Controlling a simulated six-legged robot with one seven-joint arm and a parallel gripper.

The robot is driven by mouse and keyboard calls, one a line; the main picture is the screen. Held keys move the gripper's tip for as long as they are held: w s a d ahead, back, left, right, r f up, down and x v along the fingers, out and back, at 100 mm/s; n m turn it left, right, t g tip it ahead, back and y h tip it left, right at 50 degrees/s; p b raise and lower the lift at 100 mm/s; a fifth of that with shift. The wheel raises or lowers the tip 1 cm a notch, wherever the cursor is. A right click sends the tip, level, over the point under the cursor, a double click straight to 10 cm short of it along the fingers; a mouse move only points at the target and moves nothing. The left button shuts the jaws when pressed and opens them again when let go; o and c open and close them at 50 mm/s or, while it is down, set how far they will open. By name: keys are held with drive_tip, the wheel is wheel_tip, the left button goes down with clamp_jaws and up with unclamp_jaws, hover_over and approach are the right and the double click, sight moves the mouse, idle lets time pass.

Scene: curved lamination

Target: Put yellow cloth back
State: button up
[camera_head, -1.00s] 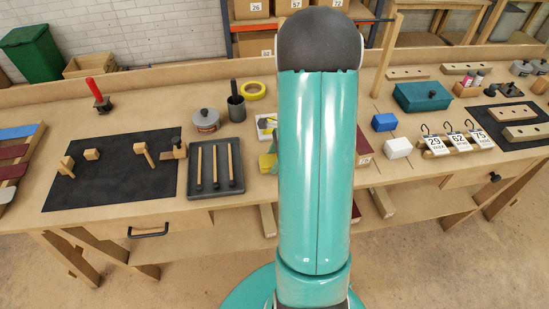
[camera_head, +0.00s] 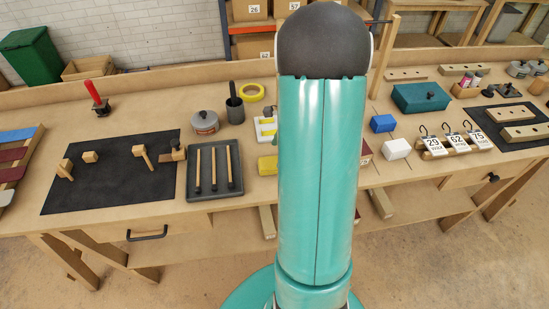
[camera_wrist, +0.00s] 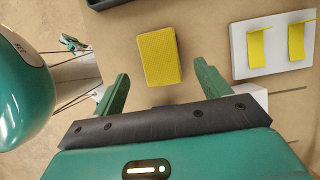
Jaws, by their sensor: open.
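The yellow cloth (camera_wrist: 160,57) is a folded, block-like rectangle lying on the wooden bench, between and just beyond my fingertips in the wrist view. It also shows in the head view (camera_head: 267,165), left of my arm and right of the dark tray. My gripper (camera_wrist: 161,70) is open, with one green finger on each side and a gap between each finger and the cloth. My arm hides the gripper in the head view. A white plate with two yellow hooks (camera_wrist: 240,52) stands to the right of the cloth in the wrist view, partly visible in the head view.
A dark tray (camera_head: 192,193) with wooden-handled tools is left of the cloth. A grey pot (camera_head: 205,122), a dark cup (camera_head: 235,108) and a yellow tape ring (camera_head: 251,92) stand behind. Blue (camera_head: 382,123) and white (camera_head: 397,149) blocks are to the right.

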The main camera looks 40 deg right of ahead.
drive_tip(key=v, duration=0.7)
drive_tip(key=w+a+r+n+h, duration=0.1)
drive_tip(key=w+a+r+n, duration=0.1)
drive_tip(key=a+r+n, duration=0.65)
drive_tip(key=s+a+r+n+t+h, duration=0.1)
drive_tip(key=s+a+r+n, duration=0.1)
drive_tip(key=a+n, duration=0.3)
drive_tip(key=s+a+r+n+t+h, duration=0.1)
drive_tip(key=s+a+r+n, duration=0.2)
drive_tip(key=a+n, duration=0.3)
drive_tip(key=s+a+r+n+t, duration=0.1)
drive_tip(key=s+a+n, duration=0.3)
drive_tip(key=a, duration=0.8)
drive_tip(key=shift+s+r+n+h, duration=0.35)
drive_tip(key=shift+r+n+h, duration=0.05)
drive_tip(key=shift+r+n, duration=0.35)
drive_tip(key=c, duration=0.8)
drive_tip(key=shift+d, duration=0.2)
drive_tip(key=shift+c, duration=0.4)
